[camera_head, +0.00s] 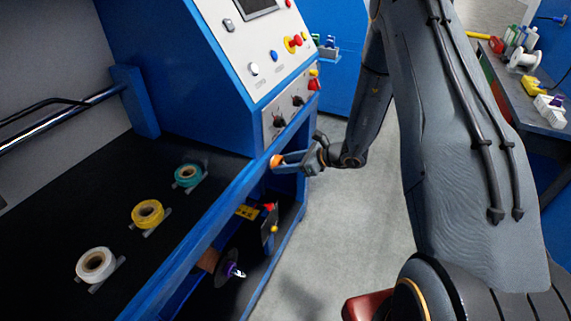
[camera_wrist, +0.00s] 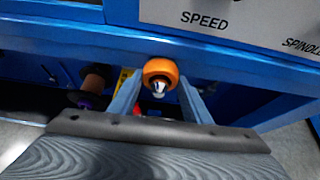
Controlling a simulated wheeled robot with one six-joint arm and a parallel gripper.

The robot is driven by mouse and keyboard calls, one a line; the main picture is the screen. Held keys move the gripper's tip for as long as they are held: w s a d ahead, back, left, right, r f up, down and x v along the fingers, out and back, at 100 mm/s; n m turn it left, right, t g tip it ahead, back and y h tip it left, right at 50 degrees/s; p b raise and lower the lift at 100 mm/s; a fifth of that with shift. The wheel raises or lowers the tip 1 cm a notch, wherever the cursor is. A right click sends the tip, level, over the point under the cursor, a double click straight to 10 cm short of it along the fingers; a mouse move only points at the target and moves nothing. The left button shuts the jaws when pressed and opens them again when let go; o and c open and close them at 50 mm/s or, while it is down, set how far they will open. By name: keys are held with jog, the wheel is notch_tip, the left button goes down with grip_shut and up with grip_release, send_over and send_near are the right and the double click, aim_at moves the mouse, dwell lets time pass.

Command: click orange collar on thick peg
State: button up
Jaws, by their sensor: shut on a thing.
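My gripper (camera_wrist: 162,80) is shut on the orange collar (camera_wrist: 160,67), one finger on each side of it in the wrist view. In the head view, my gripper (camera_head: 290,159) holds the orange collar (camera_head: 276,161) by the machine's blue front rail, below the control panel. A silver pointed tip (camera_wrist: 159,89) shows at the collar's opening in the wrist view. I cannot tell whether it belongs to the thick peg or whether the collar touches it. A dark disc with a purple hub (camera_head: 232,270) is in the lower bay.
The blue rail (camera_head: 215,215) runs along the machine's front edge. White (camera_head: 95,264), yellow (camera_head: 147,214) and teal (camera_head: 188,175) rolls sit on the dark deck. Red and yellow parts (camera_head: 268,215) are in the bay. Open floor (camera_head: 335,230) lies right of the machine.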

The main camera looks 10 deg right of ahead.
dwell(0.3)
jog(key=o, duration=1.2)
jog(key=b+v, duration=0.2)
jog(key=v, duration=0.5)
jog(key=shift+s+d+r, duration=0.2)
jog(key=shift+d, duration=0.1)
